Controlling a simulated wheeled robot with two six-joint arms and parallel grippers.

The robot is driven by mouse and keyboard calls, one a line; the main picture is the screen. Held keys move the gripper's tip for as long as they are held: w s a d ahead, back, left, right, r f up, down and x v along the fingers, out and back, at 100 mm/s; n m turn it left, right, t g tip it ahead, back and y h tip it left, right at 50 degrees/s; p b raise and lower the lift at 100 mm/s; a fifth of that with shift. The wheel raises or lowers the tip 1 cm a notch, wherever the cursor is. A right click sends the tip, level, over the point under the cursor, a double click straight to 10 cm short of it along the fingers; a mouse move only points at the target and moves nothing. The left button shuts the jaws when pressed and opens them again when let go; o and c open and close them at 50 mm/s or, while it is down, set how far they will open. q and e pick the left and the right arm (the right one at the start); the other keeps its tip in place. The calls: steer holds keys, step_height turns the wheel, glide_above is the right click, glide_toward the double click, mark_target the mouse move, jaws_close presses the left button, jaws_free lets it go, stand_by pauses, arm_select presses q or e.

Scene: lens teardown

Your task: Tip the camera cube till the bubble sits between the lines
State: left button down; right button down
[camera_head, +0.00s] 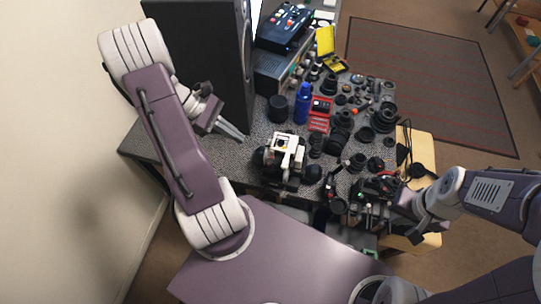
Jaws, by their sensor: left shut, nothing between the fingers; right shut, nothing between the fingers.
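A white boxy device (287,142) with a dark opening and a small yellow spot on top stands among black parts on the speckled grey table; it may be the camera cube, but I cannot tell for sure. No bubble or lines can be made out at this size. My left gripper (236,134) is shut and empty, to the left of the white device and apart from it. My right gripper (384,201) is shut and empty at the right front of the table, close to a cluster of small dark and green parts that partly blends with it.
Black lenses and rings crowd the table (226,156) to the right. A blue bottle (302,103), a red box (320,113) and a black cylinder (277,108) stand behind the white device. A tall black cabinet (197,50) rises at the back left. The table's left front is clear.

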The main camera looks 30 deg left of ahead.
arm_select(q)
steer(key=p, duration=0.2)
glide_toward(273, 161)
steer(key=x, duration=0.5)
steer(key=shift+f, duration=0.1)
steer(key=shift+w+d+r+p, duration=0.1)
steer(key=shift+w+d+p, duration=0.1)
steer(key=shift+d, duration=0.35)
steer(key=shift+w+d+r+p, duration=0.1)
steer(key=shift+w+d+p, duration=0.15)
steer(key=shift+d, duration=0.95)
steer(key=shift+f, duration=0.1)
steer(key=shift+w, duration=0.1)
